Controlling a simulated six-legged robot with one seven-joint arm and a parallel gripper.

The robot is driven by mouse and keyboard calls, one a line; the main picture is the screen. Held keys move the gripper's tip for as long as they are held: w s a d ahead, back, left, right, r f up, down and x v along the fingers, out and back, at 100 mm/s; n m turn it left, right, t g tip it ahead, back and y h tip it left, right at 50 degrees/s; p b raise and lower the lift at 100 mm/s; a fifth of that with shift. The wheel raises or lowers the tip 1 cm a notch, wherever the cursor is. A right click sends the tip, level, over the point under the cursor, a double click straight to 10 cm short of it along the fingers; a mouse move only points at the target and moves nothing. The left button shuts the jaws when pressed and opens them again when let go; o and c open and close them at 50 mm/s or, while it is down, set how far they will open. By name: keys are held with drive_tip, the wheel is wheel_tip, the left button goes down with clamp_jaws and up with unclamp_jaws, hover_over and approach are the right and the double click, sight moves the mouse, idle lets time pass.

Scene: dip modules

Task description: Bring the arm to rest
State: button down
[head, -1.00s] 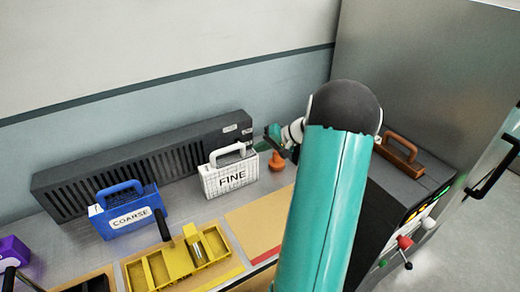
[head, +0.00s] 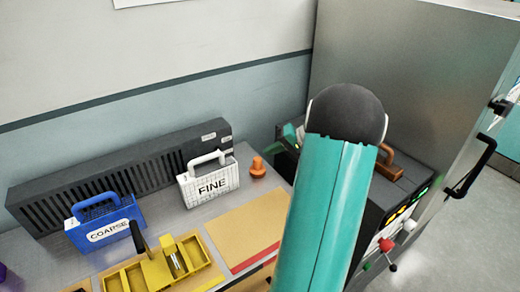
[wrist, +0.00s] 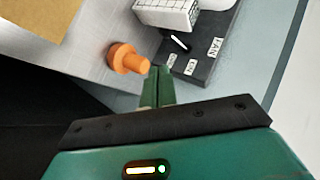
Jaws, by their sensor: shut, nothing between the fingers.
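My gripper (wrist: 158,88) shows in the wrist view with its green fingers together and nothing between them. Its tips appear next to an orange knob-like piece (wrist: 127,59), and I cannot tell whether they touch it. In the head view my teal arm link hides most of the gripper; a small green part of it (head: 290,134) shows left of the dark joint. The orange piece (head: 258,167) stands on the bench, right of the white FINE case (head: 208,183).
A blue COARSE case (head: 106,217), a yellow tray (head: 205,278) and a tan board (head: 245,232) are on the bench. A long dark slotted unit (head: 110,185) lies along the wall. A dark machine (head: 425,180) with a brown handle stands right of my arm, beside a grey panel (head: 450,75).

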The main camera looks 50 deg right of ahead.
drive_tip(key=shift+s+d+r, duration=0.15)
drive_tip(key=shift+s, duration=0.45)
drive_tip(key=w+a+r+n+g, duration=0.1)
drive_tip(key=a+r+n+g, duration=0.15)
drive_tip(key=a, duration=0.65)
drive_tip(key=w+a+r+n+g+h, duration=0.1)
drive_tip(key=a+r, duration=0.2)
drive_tip(key=a, duration=0.6)
drive_tip(key=w+a+r+n+g, duration=0.1)
drive_tip(key=w+a+r+g, duration=0.15)
drive_tip(key=a, duration=0.65)
drive_tip(key=s+a+r+n+t+h, duration=0.1)
drive_tip(key=s+a+n+h, duration=0.1)
drive_tip(key=s+a, duration=0.4)
drive_tip(key=s+a+r+n+h, duration=0.1)
drive_tip(key=s+a+n+h, duration=0.1)
drive_tip(key=s+a, duration=0.4)
drive_tip(key=a+n, duration=0.1)
drive_tip(key=a, duration=0.4)
drive_tip(key=shift+s+r+t, duration=0.15)
drive_tip(key=shift+r+t, duration=0.15)
drive_tip(key=shift+t, duration=0.1)
